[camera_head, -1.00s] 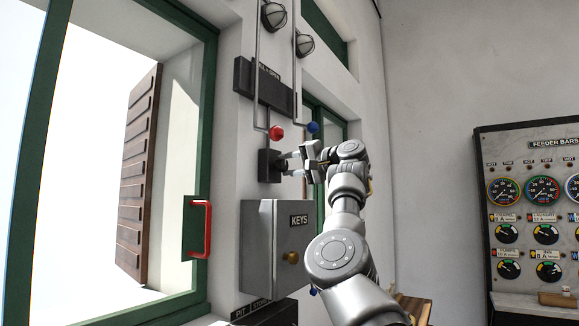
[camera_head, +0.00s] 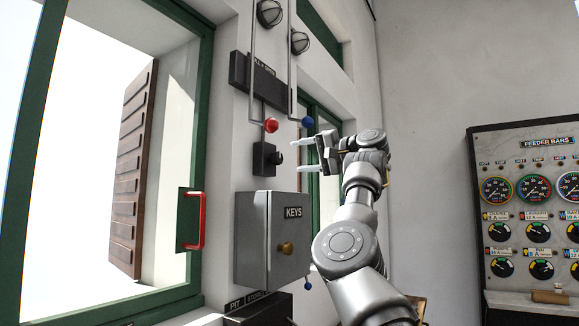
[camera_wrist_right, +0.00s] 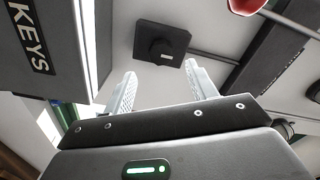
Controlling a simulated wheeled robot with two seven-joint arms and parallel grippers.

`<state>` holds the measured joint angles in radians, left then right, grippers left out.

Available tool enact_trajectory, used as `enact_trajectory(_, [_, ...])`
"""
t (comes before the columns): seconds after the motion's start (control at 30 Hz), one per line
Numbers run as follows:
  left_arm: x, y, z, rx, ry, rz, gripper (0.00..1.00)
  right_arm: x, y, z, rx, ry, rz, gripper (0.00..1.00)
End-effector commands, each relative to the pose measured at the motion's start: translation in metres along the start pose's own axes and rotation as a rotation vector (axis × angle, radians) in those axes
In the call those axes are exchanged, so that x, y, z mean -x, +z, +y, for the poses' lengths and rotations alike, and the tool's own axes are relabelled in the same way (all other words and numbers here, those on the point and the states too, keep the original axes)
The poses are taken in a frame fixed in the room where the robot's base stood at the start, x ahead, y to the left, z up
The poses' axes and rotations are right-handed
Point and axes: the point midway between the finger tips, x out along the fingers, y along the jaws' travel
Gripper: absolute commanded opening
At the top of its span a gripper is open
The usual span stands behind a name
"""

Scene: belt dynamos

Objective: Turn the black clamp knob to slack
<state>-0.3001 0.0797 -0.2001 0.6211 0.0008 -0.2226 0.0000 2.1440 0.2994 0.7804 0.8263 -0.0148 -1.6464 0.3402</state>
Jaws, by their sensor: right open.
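The black clamp knob (camera_head: 277,158) sits on a small dark plate (camera_head: 262,160) on the wall, below the red ball and above the keys box. In the right wrist view the knob (camera_wrist_right: 160,48) shows on its plate, beyond the fingertips and roughly between them. My right gripper (camera_head: 306,146) is to the right of the knob in the head view, apart from it. Its two pale fingers are spread and empty; they also show in the right wrist view (camera_wrist_right: 160,80). My left gripper is not in view.
The grey keys box (camera_head: 252,240) juts out below the knob. A red ball (camera_head: 271,125) and a blue ball (camera_head: 307,122) on rods hang above. A window with a red handle (camera_head: 201,220) is at the left; a gauge panel (camera_head: 530,220) stands far right.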

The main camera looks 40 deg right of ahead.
Motion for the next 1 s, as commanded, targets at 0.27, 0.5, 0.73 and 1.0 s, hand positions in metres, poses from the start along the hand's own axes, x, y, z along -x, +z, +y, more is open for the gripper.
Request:
enact_trajectory(0.27, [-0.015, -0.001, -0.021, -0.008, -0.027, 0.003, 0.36, 0.039, 0.000, 0.001, 0.001, 0.000, 0.001, 0.57])
enact_trajectory(0.5, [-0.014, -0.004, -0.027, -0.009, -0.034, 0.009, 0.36, 0.044, 0.000, 0.000, 0.000, 0.001, -0.001, 0.57])
enact_trajectory(0.73, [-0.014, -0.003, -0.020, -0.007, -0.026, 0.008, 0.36, 0.044, 0.000, 0.000, 0.000, 0.001, 0.000, 0.57])
enact_trajectory(1.0, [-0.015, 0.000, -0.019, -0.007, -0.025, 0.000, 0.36, 0.044, 0.000, 0.000, 0.000, 0.001, 0.000, 0.57])
